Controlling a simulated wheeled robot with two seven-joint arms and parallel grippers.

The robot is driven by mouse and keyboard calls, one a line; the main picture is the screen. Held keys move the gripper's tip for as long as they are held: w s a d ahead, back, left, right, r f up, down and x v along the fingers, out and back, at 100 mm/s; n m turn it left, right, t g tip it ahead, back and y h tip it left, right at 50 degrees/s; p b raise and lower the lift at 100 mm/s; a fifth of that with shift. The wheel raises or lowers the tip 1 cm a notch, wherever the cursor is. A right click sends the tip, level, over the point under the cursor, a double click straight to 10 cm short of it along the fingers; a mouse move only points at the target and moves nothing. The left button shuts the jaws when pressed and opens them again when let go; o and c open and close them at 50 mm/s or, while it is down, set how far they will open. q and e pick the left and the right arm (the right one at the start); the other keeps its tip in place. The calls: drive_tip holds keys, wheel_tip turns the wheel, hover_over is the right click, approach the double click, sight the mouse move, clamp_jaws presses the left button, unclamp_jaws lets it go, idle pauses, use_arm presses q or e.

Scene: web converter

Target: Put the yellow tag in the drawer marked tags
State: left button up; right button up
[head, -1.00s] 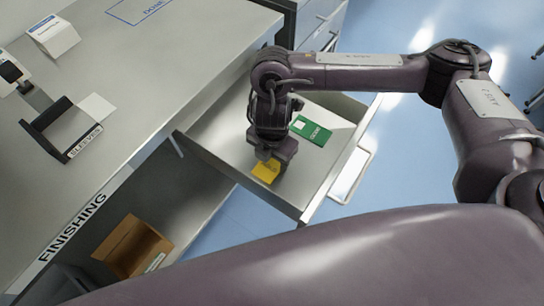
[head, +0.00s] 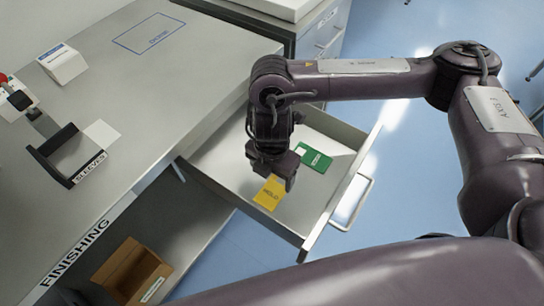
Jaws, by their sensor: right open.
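The yellow tag (head: 269,194), with HOLD printed on it, lies in the open drawer (head: 218,158), near the drawer's front left part. Its upper end is partly hidden by my right gripper (head: 277,177). The right gripper is open and points down just above the tag; the exact gap between them is hard to judge from this angle. A green tag (head: 315,160) lies in the same drawer behind and to the right of the gripper. The drawer's front label is not visible. My left gripper is not in view.
The grey FINISHING bench (head: 150,110) stands to the left, with a SLEEVES holder (head: 62,160), a small white box (head: 64,64) and a blue marked rectangle (head: 148,33). A cardboard box (head: 130,272) sits below. The drawer handle (head: 352,203) sticks out over open blue floor.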

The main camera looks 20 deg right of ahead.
wheel_tip(320, 180, up, 7)
drive_tip(key=shift+p, duration=0.45)
drive_tip(key=shift+f, duration=0.1)
